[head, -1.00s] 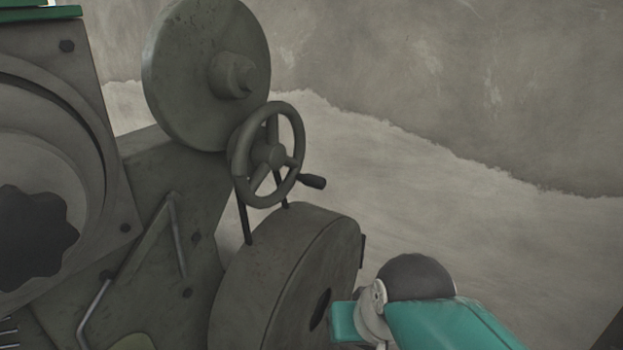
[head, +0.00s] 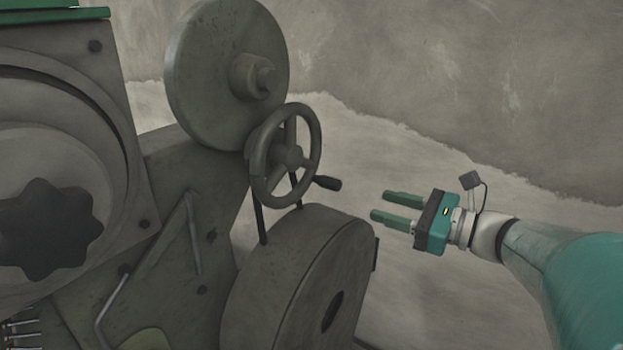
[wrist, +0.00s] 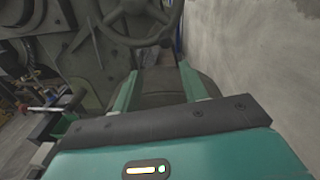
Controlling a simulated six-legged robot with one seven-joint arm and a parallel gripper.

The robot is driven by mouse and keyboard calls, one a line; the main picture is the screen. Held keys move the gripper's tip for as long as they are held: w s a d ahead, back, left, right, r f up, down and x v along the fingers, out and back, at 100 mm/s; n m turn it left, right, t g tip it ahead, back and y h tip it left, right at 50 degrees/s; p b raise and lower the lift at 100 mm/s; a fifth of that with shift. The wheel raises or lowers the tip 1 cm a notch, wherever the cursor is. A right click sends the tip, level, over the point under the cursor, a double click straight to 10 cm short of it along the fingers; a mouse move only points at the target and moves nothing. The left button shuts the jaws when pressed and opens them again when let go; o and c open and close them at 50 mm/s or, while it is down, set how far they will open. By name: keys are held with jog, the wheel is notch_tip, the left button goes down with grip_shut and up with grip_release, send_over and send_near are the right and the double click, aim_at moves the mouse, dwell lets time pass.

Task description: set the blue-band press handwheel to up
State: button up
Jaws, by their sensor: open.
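The handwheel (head: 256,165) is a dark grey spoked ring with a hub and a short black handle (head: 327,183) sticking out at its lower right. It is mounted on the grey press (head: 165,190). No blue band shows in these views. My gripper (head: 387,206) is open and empty, to the right of the handwheel and a little below its handle, with its fingers pointing left towards it. The fingers touch nothing in the head view. In the wrist view the handwheel (wrist: 107,29) is at the top, beyond my two green fingers (wrist: 160,90).
A large round disc (head: 205,80) stands above the handwheel and a thick drum (head: 285,270) sits below it. A dark lobed knob (head: 45,230) is at the left. A pale wall (head: 480,80) stands behind.

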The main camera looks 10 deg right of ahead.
aim_at(330, 183)
jog(key=shift+m+t, duration=0.3)
jog(key=x, duration=1.3)
jog(key=shift+w+r, duration=0.25)
jog(key=shift+w, duration=0.15)
jog(key=shift+d, duration=0.1)
grip_shut()
